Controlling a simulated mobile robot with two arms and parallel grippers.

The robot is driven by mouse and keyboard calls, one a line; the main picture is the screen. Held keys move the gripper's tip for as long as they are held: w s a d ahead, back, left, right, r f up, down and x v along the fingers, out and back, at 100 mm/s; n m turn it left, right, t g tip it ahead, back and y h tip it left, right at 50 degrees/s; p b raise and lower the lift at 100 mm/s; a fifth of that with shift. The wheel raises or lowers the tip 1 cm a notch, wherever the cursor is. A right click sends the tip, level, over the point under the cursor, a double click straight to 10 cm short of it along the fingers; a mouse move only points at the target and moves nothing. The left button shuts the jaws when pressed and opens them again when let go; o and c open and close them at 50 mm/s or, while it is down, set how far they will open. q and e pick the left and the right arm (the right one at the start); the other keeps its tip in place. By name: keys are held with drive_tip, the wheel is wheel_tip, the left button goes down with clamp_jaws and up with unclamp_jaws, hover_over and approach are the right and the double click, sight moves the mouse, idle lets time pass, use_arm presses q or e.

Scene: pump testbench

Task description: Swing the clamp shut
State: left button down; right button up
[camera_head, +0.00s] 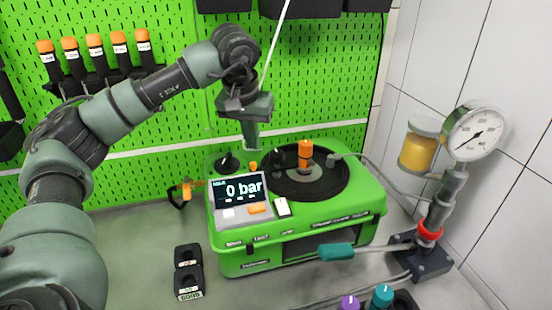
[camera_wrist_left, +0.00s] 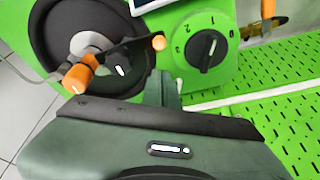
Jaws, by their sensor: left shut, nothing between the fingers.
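The green pump testbench (camera_head: 300,240) stands on the grey table, with a black round recess (camera_head: 335,188) in its top. What looks like the clamp is a black arm (camera_wrist_left: 128,50) with an orange tip (camera_wrist_left: 159,42), reaching over the recess's rim in the left wrist view. The orange tip also shows in the head view (camera_head: 253,166). An orange cylinder (camera_head: 305,152) stands upright at the recess. My left gripper (camera_head: 251,146) points down above the bench, shut and empty, close to the orange tip; I cannot tell whether they touch. My right gripper is out of view.
A black dial (camera_wrist_left: 208,50) sits beside the clamp. The display (camera_head: 240,192) reads 0 bar. A pressure gauge (camera_head: 474,132) and a teal-handled lever (camera_head: 337,252) are at the right. The green pegboard (camera_head: 180,110) stands close behind.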

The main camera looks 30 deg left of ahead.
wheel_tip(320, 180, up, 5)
drive_tip(key=p, duration=0.4)
idle(0.5)
